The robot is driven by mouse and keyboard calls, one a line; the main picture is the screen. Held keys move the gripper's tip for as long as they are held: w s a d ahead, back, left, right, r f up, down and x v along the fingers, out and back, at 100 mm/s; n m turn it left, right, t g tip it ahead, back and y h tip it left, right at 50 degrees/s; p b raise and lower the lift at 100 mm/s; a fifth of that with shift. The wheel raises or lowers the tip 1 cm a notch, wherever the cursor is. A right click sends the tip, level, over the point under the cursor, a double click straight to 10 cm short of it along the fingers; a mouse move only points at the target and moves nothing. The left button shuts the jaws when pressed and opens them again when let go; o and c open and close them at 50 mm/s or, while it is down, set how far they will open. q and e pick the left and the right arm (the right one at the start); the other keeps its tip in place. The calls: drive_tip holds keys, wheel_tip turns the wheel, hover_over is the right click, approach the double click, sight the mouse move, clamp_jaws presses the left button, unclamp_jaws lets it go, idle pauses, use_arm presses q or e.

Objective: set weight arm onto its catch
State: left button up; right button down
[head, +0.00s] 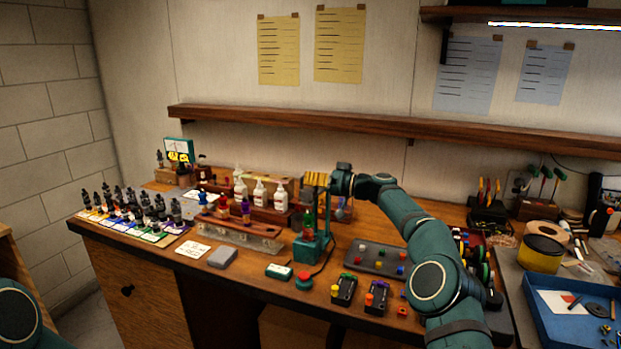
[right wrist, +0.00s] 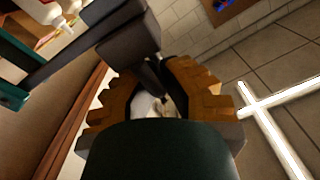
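My right gripper (head: 316,181), with yellow-orange fingers, is at the top of a small teal stand (head: 311,246) near the middle of the workbench. A green bottle-like piece (head: 308,221) stands within the stand. In the right wrist view, the brown stepped fingers of my right gripper (right wrist: 163,75) curve inward around a dark bar end (right wrist: 135,45). I take this bar to be the weight arm; whether the fingers grip it is unclear. A teal bar (right wrist: 35,68) runs beside it. I cannot make out the catch. My left gripper is outside the head view.
Several dark-topped droppers stand at the far left. A blue tray (head: 545,318) is at right.

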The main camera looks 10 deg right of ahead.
idle(0.5)
drive_tip(key=c, duration=1)
unclamp_jaws()
drive_tip(key=shift+a, duration=0.1)
drive_tip(key=v, duration=1.2)
drive_tip(key=shift+s+f, duration=0.1)
